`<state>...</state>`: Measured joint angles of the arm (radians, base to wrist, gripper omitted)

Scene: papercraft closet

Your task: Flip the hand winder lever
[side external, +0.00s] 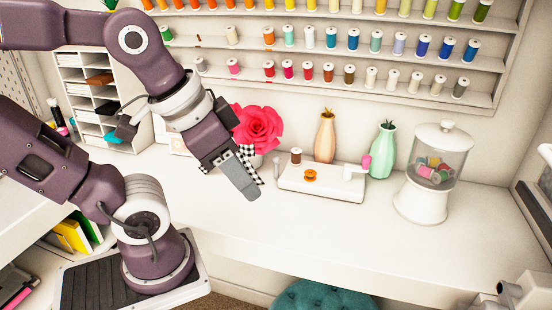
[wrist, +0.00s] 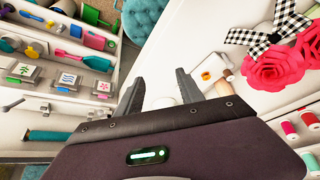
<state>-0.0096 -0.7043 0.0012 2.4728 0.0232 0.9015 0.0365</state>
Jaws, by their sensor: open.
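The hand winder (side external: 322,185) is a low white box on the white worktop, seen in the side external view. It carries an orange bobbin (side external: 310,175) on top and a brown spool (side external: 296,156) at its back left. Its lever (side external: 365,163), with a pink end, stands at the right end. My gripper (side external: 248,188) is open and empty, in the air to the left of the winder and pointing down. In the wrist view the winder (wrist: 212,68) shows just beyond the right finger of my gripper (wrist: 158,84); I cannot make out the lever there.
Behind the winder stand an orange vase (side external: 325,140) and a green vase (side external: 383,150). A glass jar of spools (side external: 432,175) stands to the right. A pink paper flower (side external: 258,126) with a checked bow is beside my gripper. The worktop in front of the winder is clear.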

